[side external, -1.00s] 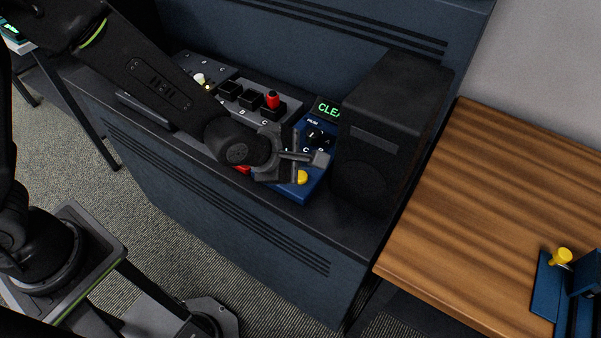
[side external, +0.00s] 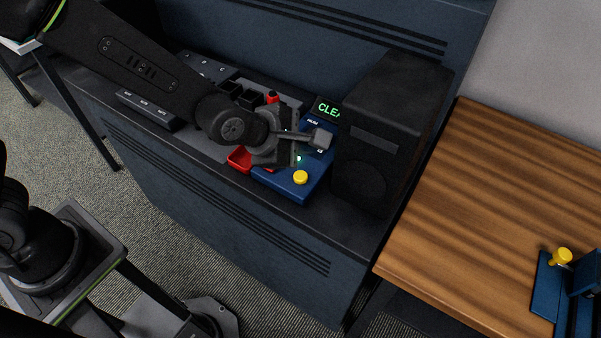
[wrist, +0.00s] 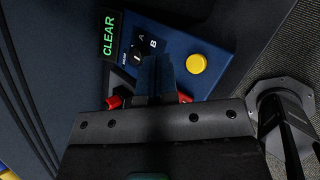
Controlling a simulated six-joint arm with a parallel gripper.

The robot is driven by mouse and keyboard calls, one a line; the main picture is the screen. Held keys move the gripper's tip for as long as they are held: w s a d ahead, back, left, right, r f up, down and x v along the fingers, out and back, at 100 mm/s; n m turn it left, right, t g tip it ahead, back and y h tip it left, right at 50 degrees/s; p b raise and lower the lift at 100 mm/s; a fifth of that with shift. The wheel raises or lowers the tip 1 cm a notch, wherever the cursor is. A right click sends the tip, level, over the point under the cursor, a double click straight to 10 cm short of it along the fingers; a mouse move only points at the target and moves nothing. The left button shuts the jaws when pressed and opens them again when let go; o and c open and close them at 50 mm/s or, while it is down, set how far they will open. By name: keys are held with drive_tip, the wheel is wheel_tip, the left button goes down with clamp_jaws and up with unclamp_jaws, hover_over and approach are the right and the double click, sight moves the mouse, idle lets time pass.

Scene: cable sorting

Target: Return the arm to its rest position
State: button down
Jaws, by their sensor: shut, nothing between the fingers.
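My gripper (side external: 320,138) is shut with nothing between its fingers. In the side view it hangs above the blue box (side external: 285,186), apart from the black speaker-like box at its right. The blue box has a yellow button (side external: 300,177) and a dial, which shows in the wrist view (wrist: 137,55) near the letters A and B. A green CLEAR display (side external: 327,108) stands behind the box. In the wrist view my shut fingers cover part of the blue box. My forearm hides part of the grey socket panel.
The black box (side external: 385,130) stands close to the right of my gripper. A red tray (side external: 239,157) and a red plug (side external: 272,97) are near my wrist. A wooden table (side external: 480,210) at the right carries a blue fixture with a yellow knob (side external: 561,256).

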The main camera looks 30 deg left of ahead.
drive_tip(key=shift+a+r+m, duration=0.3)
drive_tip(key=shift+r, duration=0.05)
drive_tip(key=s+a+r+m+g+y, duration=0.1)
drive_tip(key=s+a+r+m+y, duration=0.1)
drive_tip(key=s+a+r+m, duration=0.4)
drive_tip(key=s+a+r+m+g+y, duration=0.1)
drive_tip(key=s+a+r+m, duration=0.6)
drive_tip(key=s+a+m, duration=0.6)
drive_tip(key=a+m, duration=0.1)
drive_tip(key=m, duration=0.1)
drive_tip(key=shift+m+g+y, duration=0.3)
drive_tip(key=shift+g+y, duration=0.1)
